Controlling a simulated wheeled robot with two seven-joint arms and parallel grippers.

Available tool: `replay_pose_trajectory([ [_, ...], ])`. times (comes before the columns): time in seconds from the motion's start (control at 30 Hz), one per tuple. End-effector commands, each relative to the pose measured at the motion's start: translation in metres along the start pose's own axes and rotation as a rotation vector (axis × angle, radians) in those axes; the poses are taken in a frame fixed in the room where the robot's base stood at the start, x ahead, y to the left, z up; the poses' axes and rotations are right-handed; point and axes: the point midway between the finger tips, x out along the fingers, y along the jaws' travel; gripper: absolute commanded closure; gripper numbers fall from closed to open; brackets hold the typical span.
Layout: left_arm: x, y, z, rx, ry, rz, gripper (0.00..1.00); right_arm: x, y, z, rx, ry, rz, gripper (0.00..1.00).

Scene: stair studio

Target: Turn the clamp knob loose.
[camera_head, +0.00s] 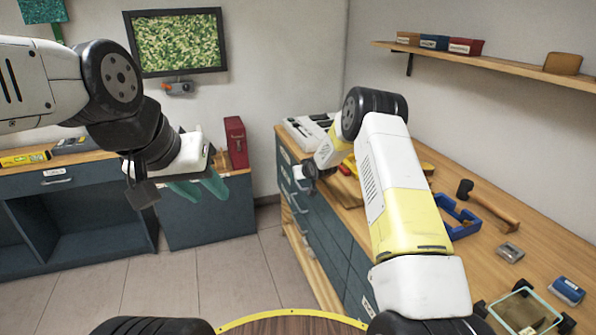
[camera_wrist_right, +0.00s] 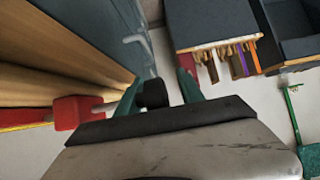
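In the right wrist view a red clamp body (camera_wrist_right: 78,112) sits at the edge of a wooden worktop, and a grey shaft runs from it toward a dark knob (camera_wrist_right: 154,93). My right gripper (camera_wrist_right: 160,88) is open; its two green fingers stand apart with the knob between them, nearer the left finger. That finger covers part of the shaft. In the head view my right arm reaches to the bench's far front edge, and its fingers cannot be made out there. My left gripper (camera_head: 200,188) is open and empty, in the air over the floor at left.
The right workbench (camera_head: 530,242) carries a hammer (camera_head: 487,205), a blue tray (camera_head: 458,222), a blue block (camera_head: 567,290) and a glass-topped box (camera_head: 521,312). A red binder (camera_head: 236,142) stands on the back cabinet. The tiled floor (camera_head: 232,280) between is clear.

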Motion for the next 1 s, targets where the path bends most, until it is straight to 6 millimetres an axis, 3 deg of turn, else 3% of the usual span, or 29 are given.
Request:
replay_pose_trajectory([
  [0.37, 0.0, 0.0, 0.0, 0.0, 0.0, 0.0, 0.64, -0.006, 0.001, -0.002, 0.0, 0.003, 0.002, 0.56],
  [0.73, 0.0, 0.0, 0.0, 0.0, 0.0, 0.0, 0.64, -0.064, 0.001, -0.003, 0.0, 0.004, 0.001, 0.56],
  [1.0, 0.0, 0.0, 0.0, 0.0, 0.0, 0.0, 0.64, -0.078, 0.0, -0.001, 0.0, 0.002, 0.001, 0.56],
])
